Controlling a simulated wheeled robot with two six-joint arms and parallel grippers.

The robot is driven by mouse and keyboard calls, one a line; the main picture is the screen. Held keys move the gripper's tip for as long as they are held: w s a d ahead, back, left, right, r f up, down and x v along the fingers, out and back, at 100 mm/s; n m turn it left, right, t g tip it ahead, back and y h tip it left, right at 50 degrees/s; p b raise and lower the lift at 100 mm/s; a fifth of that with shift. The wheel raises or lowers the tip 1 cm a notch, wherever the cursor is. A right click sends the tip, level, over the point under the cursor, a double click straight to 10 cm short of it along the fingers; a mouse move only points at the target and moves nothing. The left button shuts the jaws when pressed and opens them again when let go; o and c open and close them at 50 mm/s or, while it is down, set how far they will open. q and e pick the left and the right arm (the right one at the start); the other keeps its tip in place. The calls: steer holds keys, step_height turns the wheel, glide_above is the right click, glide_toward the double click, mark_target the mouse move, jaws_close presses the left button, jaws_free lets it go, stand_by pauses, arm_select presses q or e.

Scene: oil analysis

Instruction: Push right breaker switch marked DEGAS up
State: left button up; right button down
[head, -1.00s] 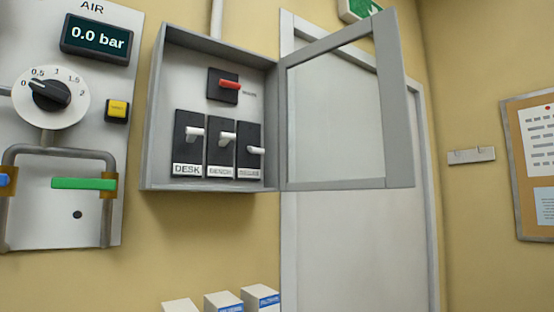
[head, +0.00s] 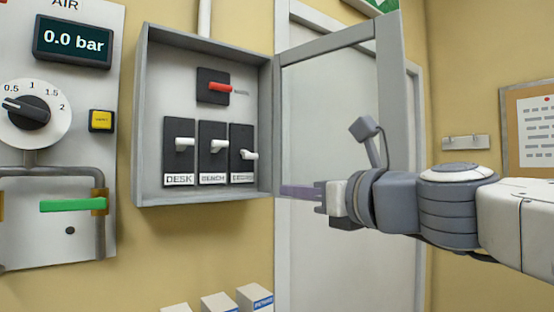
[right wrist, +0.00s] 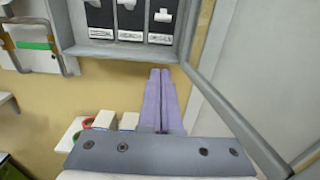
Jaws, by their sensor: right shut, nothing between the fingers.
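The right breaker switch (head: 243,165) is a black plate with a white lever and a small label too blurred to read. Its lever sits lower than the levers of the DESK switch (head: 179,152) and the BENCH switch (head: 213,152). The right switch also shows at the top of the right wrist view (right wrist: 161,20). My right gripper (head: 283,190) is shut and empty, its purple fingers pointing left at the box's lower right corner. In the right wrist view, its fingertips (right wrist: 160,72) appear below the box, apart from the switch. My left gripper is not in view.
The grey breaker box (head: 205,197) is open, its framed door (head: 393,90) swung out to the right, close to my right arm. A red-handled switch (head: 214,86) sits above the row. Small boxes (head: 254,298) stand below. The wall under the breaker box is clear.

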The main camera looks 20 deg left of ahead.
steer(key=shift+r, duration=0.1)
steer(key=p, duration=0.6)
glide_toward(243, 152)
steer(key=w+a+f, duration=0.3)
steer(key=shift+w+a, duration=0.3)
